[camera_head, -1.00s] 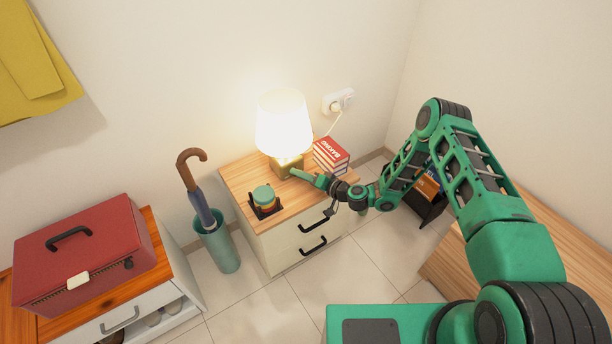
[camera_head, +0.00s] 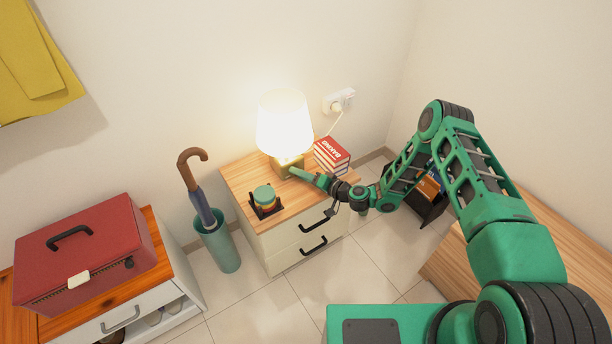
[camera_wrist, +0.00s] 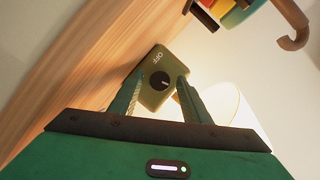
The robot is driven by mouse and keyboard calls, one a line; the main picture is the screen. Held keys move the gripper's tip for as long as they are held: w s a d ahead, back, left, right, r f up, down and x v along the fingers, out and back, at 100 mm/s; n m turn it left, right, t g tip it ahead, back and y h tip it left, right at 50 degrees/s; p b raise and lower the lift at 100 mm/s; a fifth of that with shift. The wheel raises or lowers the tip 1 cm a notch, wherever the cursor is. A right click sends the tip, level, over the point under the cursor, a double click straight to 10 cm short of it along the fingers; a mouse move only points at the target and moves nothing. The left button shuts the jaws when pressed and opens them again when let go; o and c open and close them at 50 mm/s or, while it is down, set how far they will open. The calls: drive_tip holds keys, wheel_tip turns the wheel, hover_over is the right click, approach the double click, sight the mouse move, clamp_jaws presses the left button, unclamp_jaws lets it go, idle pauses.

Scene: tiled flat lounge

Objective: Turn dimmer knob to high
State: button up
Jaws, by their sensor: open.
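The lit lamp (camera_head: 284,124) has a white shade and stands on the small cabinet (camera_head: 232,184). In the wrist view its olive-coloured base (camera_wrist: 157,92) carries a round black dimmer knob (camera_wrist: 159,81) with a pale mark, and the word OFF is printed near it. My gripper (camera_head: 292,172) reaches in from the right to the lamp base. In the wrist view my gripper (camera_wrist: 160,88) is open, with one finger on each side of the knob and nothing visibly held. I cannot tell whether the fingers touch the knob or base.
Stacked books (camera_head: 331,155) stand close to the right of the lamp, and coasters in a dark holder (camera_head: 265,201) sit at the front left. A wall socket with plug (camera_head: 339,101) is behind. An umbrella stand (camera_head: 218,246) is left of the cabinet.

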drive_tip(key=v, duration=1)
drive_tip(key=shift+s+d, duration=0.15)
drive_tip(key=shift+d, duration=0.15)
drive_tip(key=shift+r, duration=0.15)
